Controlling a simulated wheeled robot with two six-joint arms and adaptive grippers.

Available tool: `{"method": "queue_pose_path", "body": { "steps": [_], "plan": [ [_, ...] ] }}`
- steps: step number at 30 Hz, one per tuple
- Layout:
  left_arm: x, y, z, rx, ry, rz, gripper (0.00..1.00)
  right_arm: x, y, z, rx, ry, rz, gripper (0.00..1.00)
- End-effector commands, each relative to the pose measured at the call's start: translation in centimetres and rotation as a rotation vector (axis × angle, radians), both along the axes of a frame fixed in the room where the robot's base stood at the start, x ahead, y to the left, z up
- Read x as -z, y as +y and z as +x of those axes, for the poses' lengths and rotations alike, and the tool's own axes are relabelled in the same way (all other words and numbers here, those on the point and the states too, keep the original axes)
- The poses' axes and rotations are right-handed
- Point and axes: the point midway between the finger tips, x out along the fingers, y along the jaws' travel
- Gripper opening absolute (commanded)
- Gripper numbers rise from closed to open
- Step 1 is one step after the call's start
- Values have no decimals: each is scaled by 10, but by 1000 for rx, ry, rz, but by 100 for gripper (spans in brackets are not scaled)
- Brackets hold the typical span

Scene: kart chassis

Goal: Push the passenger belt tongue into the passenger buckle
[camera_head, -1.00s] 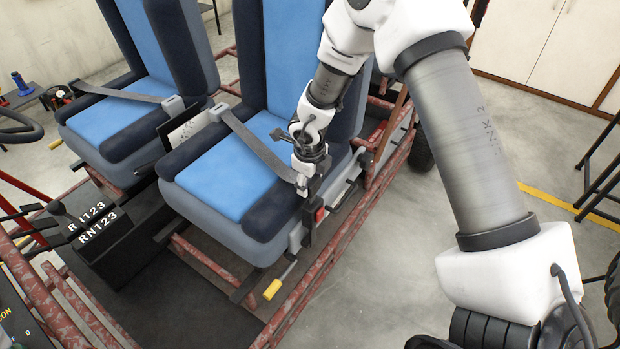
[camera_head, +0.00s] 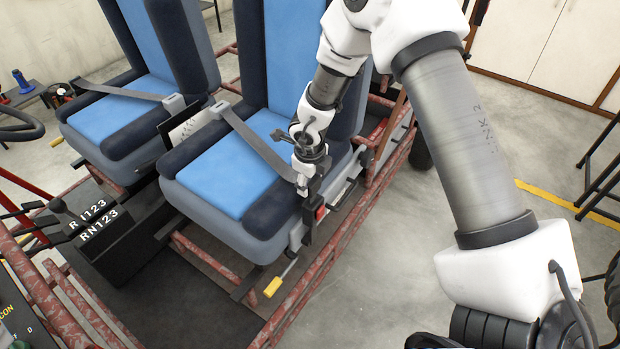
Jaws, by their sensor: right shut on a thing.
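The passenger seat (camera_head: 225,180), blue with dark bolsters, stands in the middle. A grey belt (camera_head: 255,143) crosses it from a light grey fitting (camera_head: 218,109) on the far side to my right gripper (camera_head: 304,190). The right gripper is shut on the belt tongue at the seat's near side edge; the tongue is mostly hidden by the fingers. The passenger buckle (camera_head: 319,213), dark with a red part, stands just below and beside the fingertips. I cannot tell whether the tongue touches it or is inside it. My left gripper is not in view.
The other seat (camera_head: 120,120), with its own belt, stands to the left. Red frame tubes (camera_head: 385,165) run along the near side of the passenger seat. A yellow-handled lever (camera_head: 273,287) sticks out below.

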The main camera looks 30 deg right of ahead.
Motion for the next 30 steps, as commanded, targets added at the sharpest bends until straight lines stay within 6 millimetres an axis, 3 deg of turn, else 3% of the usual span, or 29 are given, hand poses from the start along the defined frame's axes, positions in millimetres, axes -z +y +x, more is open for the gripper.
{"method": "queue_pose_path", "body": {
  "steps": [30],
  "plan": [
    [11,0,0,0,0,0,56,17,0,0,0,-1,0,0]
  ]
}}
